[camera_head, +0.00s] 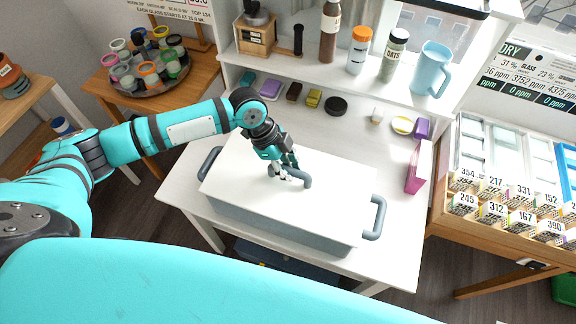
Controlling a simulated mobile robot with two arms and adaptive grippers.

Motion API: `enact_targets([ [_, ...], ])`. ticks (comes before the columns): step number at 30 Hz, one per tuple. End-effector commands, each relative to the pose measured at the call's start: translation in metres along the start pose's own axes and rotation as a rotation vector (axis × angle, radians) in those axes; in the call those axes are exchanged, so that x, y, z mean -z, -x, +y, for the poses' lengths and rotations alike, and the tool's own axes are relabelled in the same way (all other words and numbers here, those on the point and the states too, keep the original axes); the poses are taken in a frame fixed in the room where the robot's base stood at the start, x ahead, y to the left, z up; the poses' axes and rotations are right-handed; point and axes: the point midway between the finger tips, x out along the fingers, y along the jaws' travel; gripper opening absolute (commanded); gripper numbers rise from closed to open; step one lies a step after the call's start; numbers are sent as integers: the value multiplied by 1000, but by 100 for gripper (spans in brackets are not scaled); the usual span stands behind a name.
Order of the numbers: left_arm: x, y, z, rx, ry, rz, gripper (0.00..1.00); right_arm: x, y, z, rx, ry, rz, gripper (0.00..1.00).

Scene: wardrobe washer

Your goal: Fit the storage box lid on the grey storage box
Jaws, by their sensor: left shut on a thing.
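The grey storage box (272,222) stands on the white table, with a grey loop handle at each end. The white storage box lid (318,213) lies over its top and covers the opening. I cannot tell whether the lid is pressed fully down. A grey handle (305,181) rises from the middle of the lid. My left gripper (283,174) reaches down from the upper left and is shut on the lid's handle. The fingers hide part of the handle. My right gripper is not in view.
The white table (405,230) has free room right of the box. A pink box (419,167) stands there. A shelf (330,72) with bottles and a blue jug (431,70) rises behind. A wooden rack with numbered cards (500,205) stands at right.

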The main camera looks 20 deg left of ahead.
Motion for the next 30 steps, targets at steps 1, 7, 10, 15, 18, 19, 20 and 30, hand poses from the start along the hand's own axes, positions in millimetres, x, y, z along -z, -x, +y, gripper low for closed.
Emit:
enact_targets([
  [1, 0, 0, 0, 1, 0, 1, 0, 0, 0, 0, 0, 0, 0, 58],
  [7, 0, 0, 0, 1, 0, 1, 0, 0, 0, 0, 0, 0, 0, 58],
  [10, 0, 0, 0, 1, 0, 1, 0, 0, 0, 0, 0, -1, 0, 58],
  [15, 0, 0, 0, 1, 0, 1, 0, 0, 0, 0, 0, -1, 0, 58],
  [18, 0, 0, 0, 1, 0, 1, 0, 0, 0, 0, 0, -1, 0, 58],
  [19, 0, -1, 0, 1, 0, 1, 0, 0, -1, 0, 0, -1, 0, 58],
  [20, 0, -1, 0, 1, 0, 1, 0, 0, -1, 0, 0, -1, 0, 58],
  [30, -2, -6, 0, 1, 0, 1, 0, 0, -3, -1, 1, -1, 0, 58],
])
